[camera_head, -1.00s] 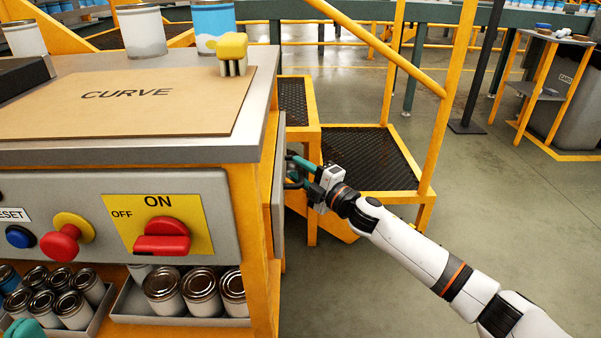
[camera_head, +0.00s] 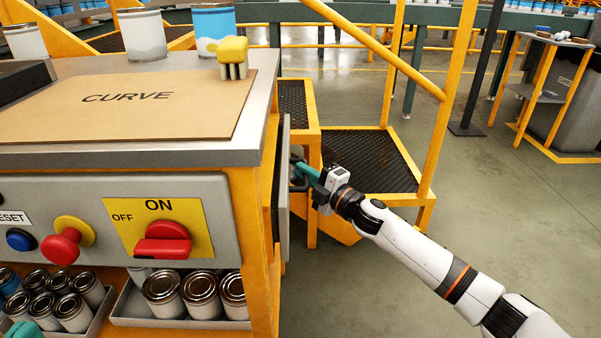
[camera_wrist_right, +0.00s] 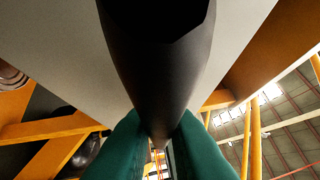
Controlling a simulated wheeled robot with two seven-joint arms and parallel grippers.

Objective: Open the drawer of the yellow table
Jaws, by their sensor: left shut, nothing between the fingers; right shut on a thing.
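The yellow table (camera_head: 258,290) stands at the left with a grey worktop. Its drawer front, a grey panel (camera_head: 284,200), is on the table's right side, seen nearly edge-on. A narrow gap shows between panel and table, so the drawer is slightly open. My right gripper (camera_head: 299,174) is at the panel's outer face, shut on the dark drawer handle. In the right wrist view the black handle (camera_wrist_right: 155,60) runs between the teal fingers. Only a teal tip of my left gripper (camera_head: 22,329) shows at the bottom left edge, apart from the drawer.
The worktop carries a cardboard sheet (camera_head: 120,105), a brush (camera_head: 233,58) and cans. The table front has a red switch (camera_head: 162,240) and buttons, with cans below. Yellow-framed steps (camera_head: 370,160) with a railing stand right behind my right gripper. Floor at right is clear.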

